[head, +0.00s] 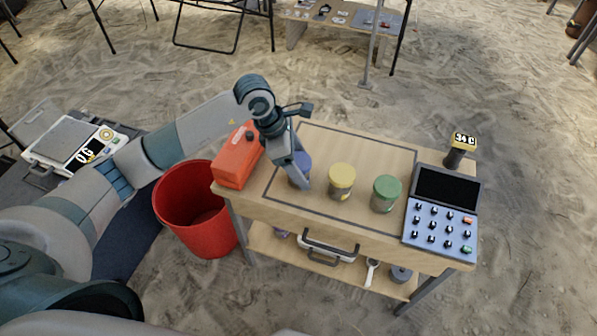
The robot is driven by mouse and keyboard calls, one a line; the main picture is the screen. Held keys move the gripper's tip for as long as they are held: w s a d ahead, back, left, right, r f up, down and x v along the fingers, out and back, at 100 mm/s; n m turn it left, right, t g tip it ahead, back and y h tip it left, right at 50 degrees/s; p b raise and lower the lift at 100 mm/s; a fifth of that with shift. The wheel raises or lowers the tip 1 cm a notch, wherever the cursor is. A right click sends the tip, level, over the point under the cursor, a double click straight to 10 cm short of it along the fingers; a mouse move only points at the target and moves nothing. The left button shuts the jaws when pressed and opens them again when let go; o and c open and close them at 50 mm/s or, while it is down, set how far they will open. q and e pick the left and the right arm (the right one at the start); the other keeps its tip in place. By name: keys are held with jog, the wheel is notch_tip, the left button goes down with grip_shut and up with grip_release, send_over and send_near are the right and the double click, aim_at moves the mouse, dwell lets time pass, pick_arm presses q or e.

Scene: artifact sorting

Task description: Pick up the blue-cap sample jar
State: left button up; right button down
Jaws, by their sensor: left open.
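The blue-cap sample jar (305,163) stands on the wooden cart top, left of the other jars. My left gripper (300,178) is at this jar, with its fingers partly in front of it. The gripper is open, and whether its fingers touch the jar cannot be told. A yellow-cap jar (341,182) stands to its right, and a green-cap jar (385,194) stands further right. My right gripper is not in view.
An orange box (238,156) sits on the cart's left end. A control panel (441,211) and a small display (460,149) stand on the right end. A red bucket (205,235) is on the sandy floor, left of the cart (350,143).

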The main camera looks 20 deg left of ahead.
pick_arm(q)
jog(key=shift+x, duration=1.5)
jog(key=c, duration=1.2)
